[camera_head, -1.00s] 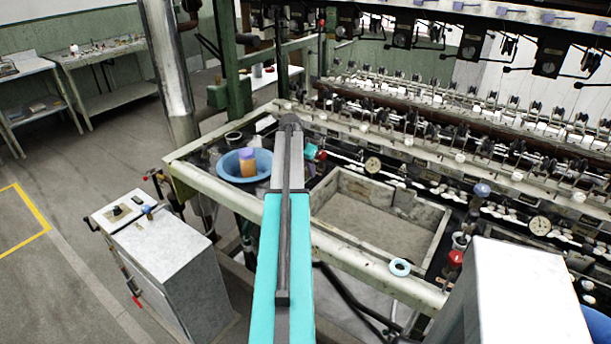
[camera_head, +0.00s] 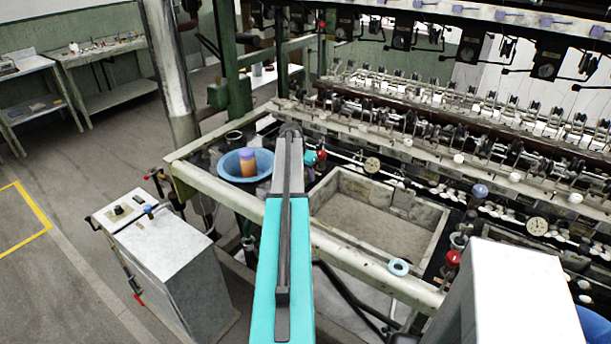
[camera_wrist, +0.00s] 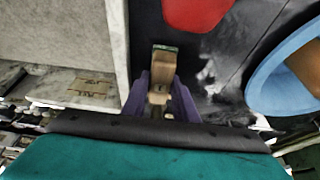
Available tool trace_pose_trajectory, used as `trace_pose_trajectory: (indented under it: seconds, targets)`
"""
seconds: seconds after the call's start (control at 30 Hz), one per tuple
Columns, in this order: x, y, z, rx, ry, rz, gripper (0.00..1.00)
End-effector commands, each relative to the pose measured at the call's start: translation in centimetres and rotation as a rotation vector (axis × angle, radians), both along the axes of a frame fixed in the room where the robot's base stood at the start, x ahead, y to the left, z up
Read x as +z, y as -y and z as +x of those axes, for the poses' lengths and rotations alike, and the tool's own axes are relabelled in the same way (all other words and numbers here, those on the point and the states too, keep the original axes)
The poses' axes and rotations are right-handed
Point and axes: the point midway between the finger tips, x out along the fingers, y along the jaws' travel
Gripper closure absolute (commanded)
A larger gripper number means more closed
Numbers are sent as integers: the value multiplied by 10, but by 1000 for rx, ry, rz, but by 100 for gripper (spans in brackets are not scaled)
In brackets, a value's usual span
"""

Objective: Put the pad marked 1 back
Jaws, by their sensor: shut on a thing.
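In the wrist view my gripper (camera_wrist: 162,100) has its purple fingers shut on a small tan block (camera_wrist: 163,62) with a dark green far edge. It may be the pad; I see no number on it. The block is over a dark surface, between a pale stone wall and a blue bowl; I cannot tell whether it touches the surface. In the head view my own arm hides the gripper and the block.
The stone basin (camera_head: 428,212) lies right of my arm, its wall (camera_wrist: 118,45) close beside the gripper. The blue bowl (camera_head: 229,171) holds an orange-brown, purple-topped jar (camera_head: 248,167). A red object (camera_wrist: 195,12) is just beyond the block. A blue ring (camera_head: 399,267) lies on the front rail.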

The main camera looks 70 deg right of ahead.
Motion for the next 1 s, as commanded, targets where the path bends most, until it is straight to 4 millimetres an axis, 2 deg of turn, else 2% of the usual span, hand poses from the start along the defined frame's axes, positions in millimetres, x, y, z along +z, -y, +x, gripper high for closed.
trace_pose_trajectory:
  seconds: [0.53,0.57,0.67,1.0]
  targets:
    - [-8,0,0,0,0,0,95]
    - [-9,0,0,0,0,0,72]
    - [-8,0,0,0,0,0,55]
    - [-7,0,1,0,1,0,55]
